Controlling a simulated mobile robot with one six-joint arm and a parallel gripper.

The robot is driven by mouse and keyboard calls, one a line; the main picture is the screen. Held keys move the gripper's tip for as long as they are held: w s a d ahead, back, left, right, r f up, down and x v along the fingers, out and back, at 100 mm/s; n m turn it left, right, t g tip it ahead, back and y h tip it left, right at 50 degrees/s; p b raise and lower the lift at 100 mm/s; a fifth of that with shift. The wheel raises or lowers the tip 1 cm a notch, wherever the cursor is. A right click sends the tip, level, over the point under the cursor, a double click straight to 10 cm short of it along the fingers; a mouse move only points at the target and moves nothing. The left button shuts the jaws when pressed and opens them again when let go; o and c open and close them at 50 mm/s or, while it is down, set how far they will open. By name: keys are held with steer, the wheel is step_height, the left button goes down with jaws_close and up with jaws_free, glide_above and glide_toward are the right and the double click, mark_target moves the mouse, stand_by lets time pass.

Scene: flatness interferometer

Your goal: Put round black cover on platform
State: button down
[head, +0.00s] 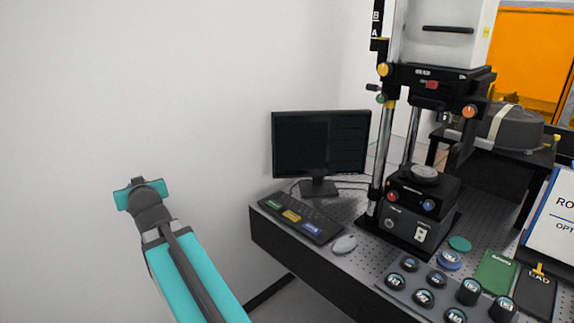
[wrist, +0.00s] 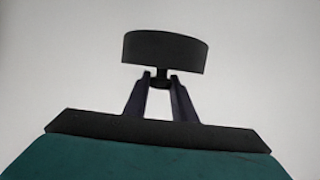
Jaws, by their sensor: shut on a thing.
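In the wrist view my gripper (wrist: 162,84) is shut on the short knob of a round black cover (wrist: 165,50). The cover is held clear of everything against a plain pale wall. In the head view my arm reaches up at the left, away from the bench, and its fingers and the cover are not clearly visible. A small black platform (head: 424,187) with a round metal disc (head: 425,172) on top stands under the instrument column. A raised black stand (head: 535,157) at the right bears a dark round housing (head: 517,130). I cannot tell which of these is the task's platform.
The perforated bench (head: 365,255) carries a monitor (head: 320,145), a keyboard (head: 302,218), a mouse (head: 344,244) and a tray of several round black pieces (head: 424,298). The tall column (head: 392,130) rises above the bench. Space around my arm is free.

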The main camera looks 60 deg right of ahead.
steer(key=s+d+r+m+g+h+b, duration=0.1)
steer(key=s+d+m+g+h, duration=0.2)
steer(key=s+d, duration=0.75)
steer(key=s+d+r+m+g+h+b, duration=0.1)
steer(key=s+d+m+g+h+b, duration=0.2)
steer(key=s+d, duration=0.8)
steer(key=s+d+r+m+g+h, duration=0.1)
steer(key=s+d+m+g+h, duration=0.45)
steer(key=d, duration=0.95)
steer(key=s+d+r+m+g+y+b, duration=0.1)
steer(key=s+d+m+g, duration=0.2)
steer(key=s, duration=1.1)
steer(key=s+d+r+m+g+y+b, duration=0.1)
steer(key=s+d+r+m+g+y, duration=0.1)
steer(key=s, duration=1.2)
steer(key=s+d+r+m+g+y+b, duration=0.1)
steer(key=s+d+m+g, duration=0.3)
steer(key=s, duration=1)
steer(key=shift+s+d+r+g, duration=0.25)
steer(key=shift+d+r+g, duration=0.3)
steer(key=shift+d, duration=0.1)
steer(key=shift+y, duration=0.25)
steer(key=d+p, duration=0.1)
steer(key=d, duration=0.4)
steer(key=w+d+f+p, duration=0.1)
steer(key=d, duration=0.3)
steer(key=w+d+p, duration=0.1)
steer(key=d, duration=0.4)
steer(key=shift+d+f, duration=0.3)
